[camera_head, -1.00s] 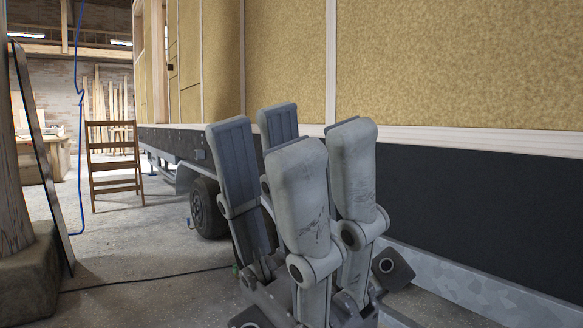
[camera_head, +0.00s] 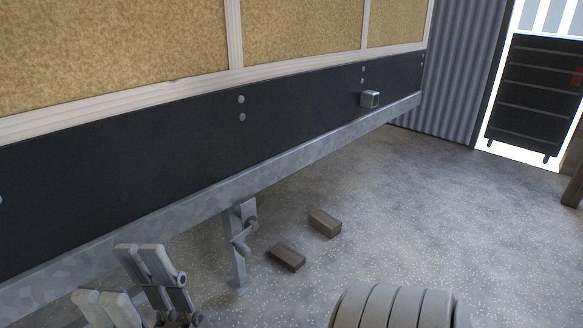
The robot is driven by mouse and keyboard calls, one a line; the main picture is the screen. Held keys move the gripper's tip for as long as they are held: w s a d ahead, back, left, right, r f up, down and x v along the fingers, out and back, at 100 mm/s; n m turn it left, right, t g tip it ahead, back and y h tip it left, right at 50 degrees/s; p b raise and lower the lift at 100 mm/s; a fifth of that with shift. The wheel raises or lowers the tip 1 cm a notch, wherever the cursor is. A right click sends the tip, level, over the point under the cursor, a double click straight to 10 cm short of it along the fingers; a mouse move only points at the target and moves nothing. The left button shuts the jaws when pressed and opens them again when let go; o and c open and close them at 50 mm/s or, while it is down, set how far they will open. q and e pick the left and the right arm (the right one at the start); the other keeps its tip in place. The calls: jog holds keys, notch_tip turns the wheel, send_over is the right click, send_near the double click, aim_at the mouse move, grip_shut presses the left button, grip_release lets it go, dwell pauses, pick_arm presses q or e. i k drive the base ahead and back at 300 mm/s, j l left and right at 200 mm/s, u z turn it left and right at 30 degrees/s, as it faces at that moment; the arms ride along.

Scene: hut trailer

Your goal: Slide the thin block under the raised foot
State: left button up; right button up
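Two small brown blocks lie on the floor beside the trailer's support leg (camera_head: 239,240). The nearer block (camera_head: 287,257) looks somewhat flatter than the farther block (camera_head: 324,222). The grey metal leg hangs from the trailer's lower rail, with its small foot (camera_head: 238,286) at the bottom. I cannot tell how large the gap under the foot is.
The trailer's black skirt (camera_head: 150,185) and metal rail (camera_head: 320,140) run across the view above the leg. A dark tool cabinet (camera_head: 535,100) stands at the far right. The speckled floor (camera_head: 420,215) right of the blocks is clear.

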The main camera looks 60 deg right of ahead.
aim_at(287, 257)
jog(key=z, duration=1.95)
